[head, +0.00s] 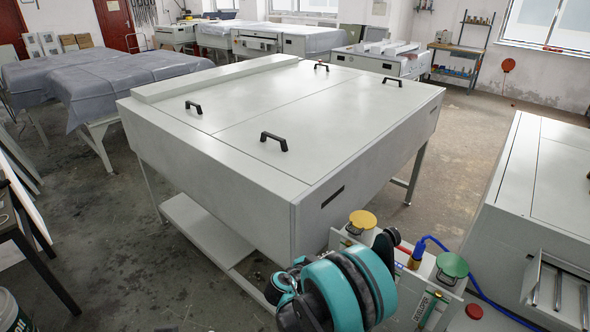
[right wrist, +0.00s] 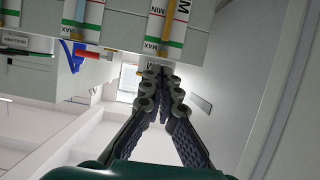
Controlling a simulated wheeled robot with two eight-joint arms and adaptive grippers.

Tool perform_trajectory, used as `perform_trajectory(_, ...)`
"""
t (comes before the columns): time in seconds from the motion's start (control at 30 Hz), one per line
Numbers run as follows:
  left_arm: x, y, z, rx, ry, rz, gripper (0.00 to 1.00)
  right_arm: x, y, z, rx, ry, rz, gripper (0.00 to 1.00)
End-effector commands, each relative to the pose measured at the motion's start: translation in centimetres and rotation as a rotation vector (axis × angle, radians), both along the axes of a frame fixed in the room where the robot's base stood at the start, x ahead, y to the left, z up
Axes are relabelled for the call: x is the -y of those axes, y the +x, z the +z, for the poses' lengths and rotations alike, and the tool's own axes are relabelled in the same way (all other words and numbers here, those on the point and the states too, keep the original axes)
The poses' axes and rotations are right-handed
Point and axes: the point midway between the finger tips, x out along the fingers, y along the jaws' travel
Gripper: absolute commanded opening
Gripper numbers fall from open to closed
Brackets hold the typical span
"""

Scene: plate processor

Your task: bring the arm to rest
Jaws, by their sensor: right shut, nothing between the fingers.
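My right arm, teal and black, is in the head view at the bottom centre (head: 345,288), bent in front of the near corner of the plate processor (head: 300,150). The arm hides its own gripper there. In the right wrist view my right gripper (right wrist: 162,76) has its two dark fingers together at the tips, with nothing held. The tips point towards grey containers with MIN and MAX gauges (right wrist: 156,25); I cannot tell how far apart they are. My left arm and gripper are in neither view.
Beside my right arm stand containers with a yellow cap (head: 362,219) and a green cap (head: 452,265), with a blue hose (head: 470,285) next to them. Another white machine (head: 545,190) stands at the right. Covered tables (head: 130,75) stand at the left. Floor shows between the machines.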

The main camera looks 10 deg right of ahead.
Motion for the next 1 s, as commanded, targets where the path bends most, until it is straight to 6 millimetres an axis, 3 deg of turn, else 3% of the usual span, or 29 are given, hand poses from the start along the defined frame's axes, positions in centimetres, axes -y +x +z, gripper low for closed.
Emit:
perform_trajectory(0.17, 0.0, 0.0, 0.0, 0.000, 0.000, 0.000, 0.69, 0.6, -0.7, 1.4, -0.066, 0.015, 0.024, 0.00)
perform_trajectory(0.37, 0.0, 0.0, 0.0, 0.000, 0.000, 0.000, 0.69, 2.0, -4.2, 5.0, -0.256, 0.070, 0.127, 0.00)
perform_trajectory(0.7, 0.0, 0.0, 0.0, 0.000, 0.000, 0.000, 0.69, 2.1, -13.9, 9.3, -0.491, 0.178, 0.406, 0.00)
perform_trajectory(1.0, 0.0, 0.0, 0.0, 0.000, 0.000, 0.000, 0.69, -0.1, -22.7, 10.6, -0.546, 0.235, 0.680, 0.00)
